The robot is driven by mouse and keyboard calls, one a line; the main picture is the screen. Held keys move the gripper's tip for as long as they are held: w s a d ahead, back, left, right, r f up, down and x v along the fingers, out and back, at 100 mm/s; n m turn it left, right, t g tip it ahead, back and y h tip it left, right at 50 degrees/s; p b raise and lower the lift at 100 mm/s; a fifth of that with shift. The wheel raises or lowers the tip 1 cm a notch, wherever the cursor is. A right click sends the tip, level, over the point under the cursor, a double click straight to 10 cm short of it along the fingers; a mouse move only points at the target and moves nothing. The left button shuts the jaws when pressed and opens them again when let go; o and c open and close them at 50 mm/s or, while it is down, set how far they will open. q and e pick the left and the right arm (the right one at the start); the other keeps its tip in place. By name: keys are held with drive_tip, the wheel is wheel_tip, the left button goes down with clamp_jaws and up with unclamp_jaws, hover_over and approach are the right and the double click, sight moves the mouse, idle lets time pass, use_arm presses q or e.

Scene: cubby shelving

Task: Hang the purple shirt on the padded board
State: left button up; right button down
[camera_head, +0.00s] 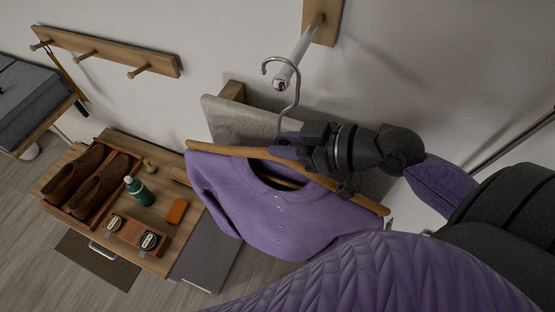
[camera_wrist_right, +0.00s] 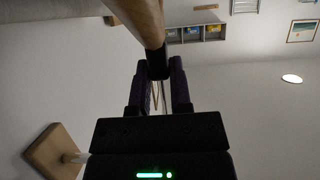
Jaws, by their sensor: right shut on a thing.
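The purple shirt (camera_head: 245,200) hangs on a wooden hanger (camera_head: 222,149) with a metal hook (camera_head: 298,88). My right gripper (camera_head: 287,148) is shut on the hanger near the base of its hook, with the shirt below. The wrist view shows the gripper (camera_wrist_right: 158,72) shut at the hanger's wooden bar (camera_wrist_right: 144,18). The grey padded board (camera_head: 240,117) juts from the wall behind the hanger, which partly hides it. The hook appears in front of the board's upper edge; whether they touch, I cannot tell. My left gripper is not in view.
A white rod (camera_head: 291,66) on a wooden plate (camera_head: 321,20) sticks out right above, overlapping the hook in the picture. A peg rail (camera_head: 105,50) is on the wall at left. A low cabinet (camera_head: 160,205) below holds brown shoes (camera_head: 88,180), a green bottle (camera_head: 139,191) and small items.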

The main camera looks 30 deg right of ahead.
drive_tip(key=shift+w+d+f+b, duration=0.25)
drive_tip(key=shift+w+d+b, duration=0.3)
drive_tip(key=shift+d+b, duration=0.15)
drive_tip(key=shift+w+d+f+b, duration=0.3)
drive_tip(key=shift+w+d+b, duration=0.25)
drive_tip(key=shift+b, duration=0.1)
drive_tip(key=shift+w+d+f+b, duration=0.25)
drive_tip(key=shift+w+d+b, duration=0.25)
drive_tip(key=shift+d+b, duration=0.2)
drive_tip(key=shift+f, duration=0.35)
drive_tip(key=shift+c, duration=2.3)
unclamp_jaws()
